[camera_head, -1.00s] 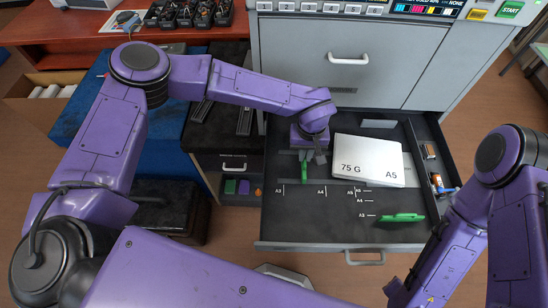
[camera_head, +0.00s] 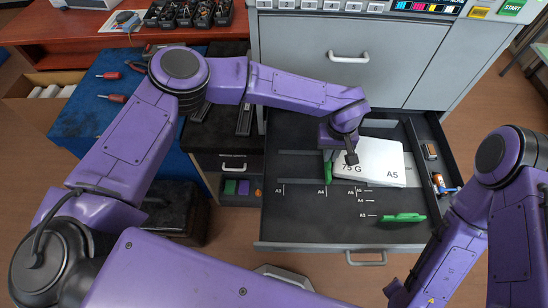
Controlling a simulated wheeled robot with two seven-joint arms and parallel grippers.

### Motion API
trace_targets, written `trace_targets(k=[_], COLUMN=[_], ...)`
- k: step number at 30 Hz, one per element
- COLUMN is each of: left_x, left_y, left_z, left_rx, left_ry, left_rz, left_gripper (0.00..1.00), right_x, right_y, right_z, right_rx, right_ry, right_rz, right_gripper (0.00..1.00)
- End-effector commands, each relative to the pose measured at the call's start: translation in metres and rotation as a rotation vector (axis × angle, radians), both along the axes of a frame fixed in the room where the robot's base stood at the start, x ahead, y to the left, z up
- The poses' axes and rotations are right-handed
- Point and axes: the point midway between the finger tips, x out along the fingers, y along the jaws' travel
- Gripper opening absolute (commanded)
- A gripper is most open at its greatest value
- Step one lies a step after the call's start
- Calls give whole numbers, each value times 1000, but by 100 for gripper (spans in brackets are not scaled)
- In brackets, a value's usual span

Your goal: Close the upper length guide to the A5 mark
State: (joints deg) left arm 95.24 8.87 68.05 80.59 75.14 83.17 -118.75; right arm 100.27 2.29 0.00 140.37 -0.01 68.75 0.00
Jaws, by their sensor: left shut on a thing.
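The open paper drawer (camera_head: 290,225) holds a white paper stack (camera_head: 385,165) marked 75 G and A5. The upper green length guide (camera_head: 328,171) stands upright left of the stack, just right of the A4 mark (camera_head: 321,191) and short of the A5 mark (camera_head: 347,191). My left gripper (camera_head: 340,157) is shut on this guide at the stack's left edge; the gripper hides the guide's top and part of the stack. Whether the guide touches the stack I cannot tell. My right arm is at the right; its gripper is out of view.
A second green guide (camera_head: 403,217) lies across the drawer near the A5 lower marks, in front of the stack. A side compartment (camera_head: 430,150) holds batteries and small items. A blue cabinet top (camera_head: 110,115) carries red-handled tools. The drawer's front left floor is clear.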

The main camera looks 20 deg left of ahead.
Motion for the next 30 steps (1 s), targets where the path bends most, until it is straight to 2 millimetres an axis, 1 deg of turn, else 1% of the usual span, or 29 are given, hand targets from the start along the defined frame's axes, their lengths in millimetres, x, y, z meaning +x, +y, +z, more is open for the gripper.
trace_targets(k=[30], left_x=[20], left_y=[-70], left_z=[-1], left_rx=[-1], left_ry=[-2], left_rz=[-1], left_gripper=[0], right_x=[0], right_y=[0], right_z=[-21], right_rx=[0], right_ry=[0], right_rz=[0], right_gripper=[0])
